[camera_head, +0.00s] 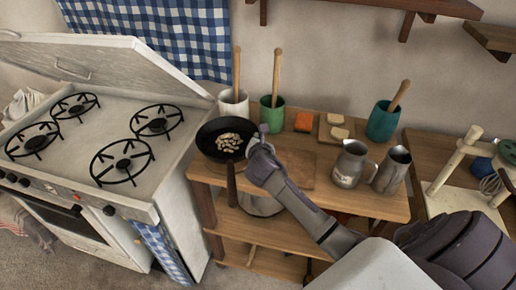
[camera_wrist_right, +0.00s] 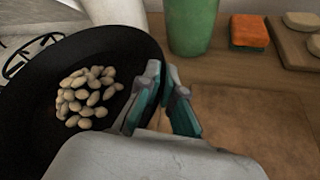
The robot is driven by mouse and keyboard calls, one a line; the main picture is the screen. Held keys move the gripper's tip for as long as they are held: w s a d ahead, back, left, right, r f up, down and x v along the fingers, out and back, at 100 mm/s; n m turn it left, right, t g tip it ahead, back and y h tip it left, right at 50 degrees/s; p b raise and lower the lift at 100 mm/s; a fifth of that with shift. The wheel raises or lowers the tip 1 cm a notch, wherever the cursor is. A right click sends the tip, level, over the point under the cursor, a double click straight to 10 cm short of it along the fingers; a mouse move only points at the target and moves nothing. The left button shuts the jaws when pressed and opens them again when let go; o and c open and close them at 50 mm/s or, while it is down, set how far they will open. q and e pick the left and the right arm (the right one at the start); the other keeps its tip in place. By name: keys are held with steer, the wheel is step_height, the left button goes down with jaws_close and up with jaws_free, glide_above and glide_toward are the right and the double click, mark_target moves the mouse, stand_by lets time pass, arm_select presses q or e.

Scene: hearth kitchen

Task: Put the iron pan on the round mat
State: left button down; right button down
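The black iron pan (camera_head: 208,142) is at the left end of the wooden counter, with pale beans (camera_head: 229,142) in it and its handle pointing toward me. My right gripper (camera_head: 257,142) is at the pan's right rim. In the right wrist view, the fingertips (camera_wrist_right: 163,73) are close together, one inside and one outside the rim of the pan (camera_wrist_right: 35,110), so they appear shut on it. Whether the pan touches the counter is unclear. I cannot make out a round mat; a brown rectangular board (camera_head: 303,167) lies right of the gripper. My left gripper is out of view.
A white pot (camera_head: 233,108) and a green pot (camera_head: 272,116) stand behind the pan. An orange sponge (camera_head: 303,122) and a teal pot (camera_head: 383,121) are at the back. Metal jugs (camera_head: 349,165) stand at right. The stove (camera_head: 90,130) is at left.

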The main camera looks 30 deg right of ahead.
steer(key=shift+w+f, duration=0.1)
steer(key=shift+f, duration=1.75)
steer(key=c, duration=1.3)
jaws_free()
steer(key=shift+f, duration=0.1)
steer(key=shift+s, duration=0.2)
steer(key=v, duration=1.2)
